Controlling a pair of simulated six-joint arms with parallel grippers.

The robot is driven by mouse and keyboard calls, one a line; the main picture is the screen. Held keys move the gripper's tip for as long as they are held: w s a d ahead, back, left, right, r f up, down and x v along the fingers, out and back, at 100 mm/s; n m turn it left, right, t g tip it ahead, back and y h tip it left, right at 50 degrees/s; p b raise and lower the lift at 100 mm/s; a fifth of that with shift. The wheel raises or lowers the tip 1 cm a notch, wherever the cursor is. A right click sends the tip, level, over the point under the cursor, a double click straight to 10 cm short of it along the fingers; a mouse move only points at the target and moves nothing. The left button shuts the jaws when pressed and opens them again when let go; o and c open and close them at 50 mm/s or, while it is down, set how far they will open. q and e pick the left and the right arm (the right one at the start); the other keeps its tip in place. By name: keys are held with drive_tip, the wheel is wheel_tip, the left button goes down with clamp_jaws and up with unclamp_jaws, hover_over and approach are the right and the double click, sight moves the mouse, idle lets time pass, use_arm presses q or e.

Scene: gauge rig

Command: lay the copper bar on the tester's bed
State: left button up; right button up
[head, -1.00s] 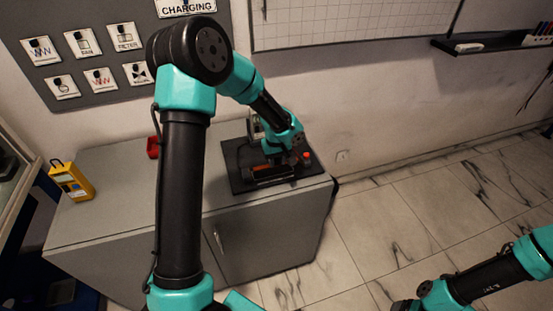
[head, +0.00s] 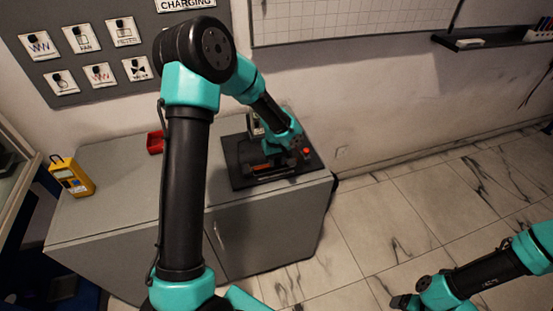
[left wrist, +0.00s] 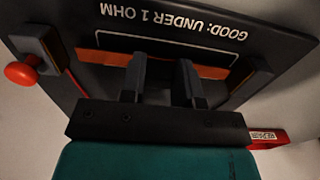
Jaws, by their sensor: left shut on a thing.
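The copper bar (left wrist: 208,72) shows as an orange-brown strip on both sides of my left gripper's fingers (left wrist: 161,72) in the left wrist view. The fingers are shut on its middle. The bar lies over the tester's dark bed (left wrist: 170,22), roughly along the white outline below the words "GOOD: UNDER 1 OHM". I cannot tell whether it touches the bed. In the head view the tester (head: 240,178) stands on the grey cabinet, with my left gripper (head: 277,166) low over it. My right gripper (head: 404,302) is at the bottom, its jaws unclear.
A red knob (left wrist: 20,74) sits on a block at the bed's left end; another block (left wrist: 254,76) stands at the right end. A red bin (head: 155,142) and a yellow meter (head: 72,178) are on the cabinet (head: 115,205), with free top between them.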

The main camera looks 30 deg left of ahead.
use_arm(q)
drive_tip(key=shift+f, duration=0.25)
drive_tip(key=o, duration=1.5)
drive_tip(key=shift+o, duration=0.2)
drive_tip(key=shift+r, duration=4)
drive_tip(key=shift+d, duration=0.1)
